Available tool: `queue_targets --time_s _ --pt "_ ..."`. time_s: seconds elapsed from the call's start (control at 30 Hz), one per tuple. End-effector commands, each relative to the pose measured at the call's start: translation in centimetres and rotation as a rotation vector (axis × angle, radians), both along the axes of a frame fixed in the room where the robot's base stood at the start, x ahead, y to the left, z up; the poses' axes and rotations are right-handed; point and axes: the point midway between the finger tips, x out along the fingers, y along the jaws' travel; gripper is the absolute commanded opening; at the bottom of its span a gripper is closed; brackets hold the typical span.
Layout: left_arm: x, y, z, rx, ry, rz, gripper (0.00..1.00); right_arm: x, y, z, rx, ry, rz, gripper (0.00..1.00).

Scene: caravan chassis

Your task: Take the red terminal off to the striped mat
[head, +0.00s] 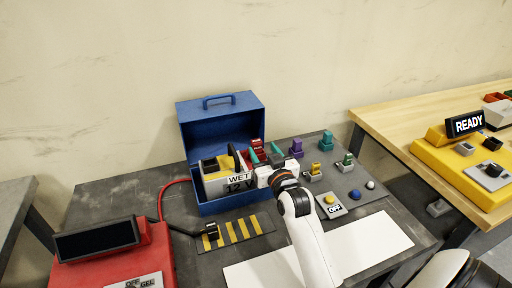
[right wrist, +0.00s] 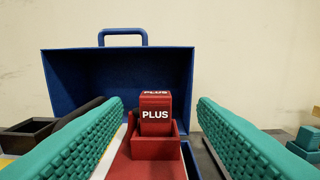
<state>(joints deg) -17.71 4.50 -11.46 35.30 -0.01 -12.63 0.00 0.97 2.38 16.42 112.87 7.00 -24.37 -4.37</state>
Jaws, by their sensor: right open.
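The red terminal (right wrist: 155,114), marked PLUS, sits upright in a red socket (right wrist: 150,147) on the battery (head: 218,182), which stands in the open blue toolbox (head: 222,128). The terminal also shows in the head view (head: 257,144), partly behind my gripper. My right gripper (head: 266,154) is open, its green fingers one on each side of the terminal with gaps, and touching neither side. In the right wrist view the terminal stands centred between the fingers (right wrist: 157,140). The yellow-and-black striped mat (head: 254,224) lies in front of the toolbox. My left gripper is not in view.
A red charger (head: 112,245) stands at left. Purple (head: 296,147), teal (head: 326,140), yellow and green blocks stand at right. A white sheet (head: 350,244) lies in front.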

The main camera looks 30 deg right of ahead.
Motion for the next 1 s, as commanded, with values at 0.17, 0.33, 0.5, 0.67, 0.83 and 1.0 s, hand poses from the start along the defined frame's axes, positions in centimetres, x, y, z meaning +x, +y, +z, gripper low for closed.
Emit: queue_targets --time_s 0.17,0.33,0.5,0.67,0.83,1.0 --pt "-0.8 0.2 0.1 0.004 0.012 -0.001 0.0 1.6 -0.3 0.0 0.0 0.002 0.001 0.53" --pt "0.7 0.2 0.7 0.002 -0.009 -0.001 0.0 3.4 -0.5 0.0 0.001 0.001 0.001 0.53" --pt "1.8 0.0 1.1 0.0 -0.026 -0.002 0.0 5.8 -1.0 -0.2 0.0 0.001 0.001 0.53" --pt "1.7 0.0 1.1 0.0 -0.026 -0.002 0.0 6.7 -1.2 -0.3 0.001 0.003 0.001 0.53" --pt "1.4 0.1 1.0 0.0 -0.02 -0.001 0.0 6.7 -1.2 -0.4 0.001 0.003 0.001 0.53" --pt "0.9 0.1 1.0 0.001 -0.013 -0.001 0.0 6.7 -1.2 -0.4 0.001 0.003 0.001 0.28"
